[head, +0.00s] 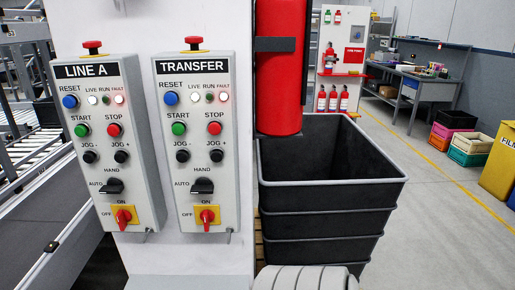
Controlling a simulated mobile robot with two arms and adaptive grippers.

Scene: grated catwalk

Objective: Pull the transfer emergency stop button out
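The transfer box (202,150) is a grey control box labelled TRANSFER, mounted on a white column. Its emergency stop button (193,41), a red mushroom head, stands on the top face of the box. Whether it is pressed in or out is hard to tell at this size. Below are blue, green, red and black buttons, a black hand/auto selector (202,186) and a red rotary switch (207,216) on a yellow plate. Neither of my grippers is in view.
A similar LINE A box (106,150) with its own red mushroom button (92,46) is close on the left. A red cylinder (281,75) and stacked black bins (325,215) stand to the right. Open floor (425,205) lies beyond, with a workbench (425,80) behind.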

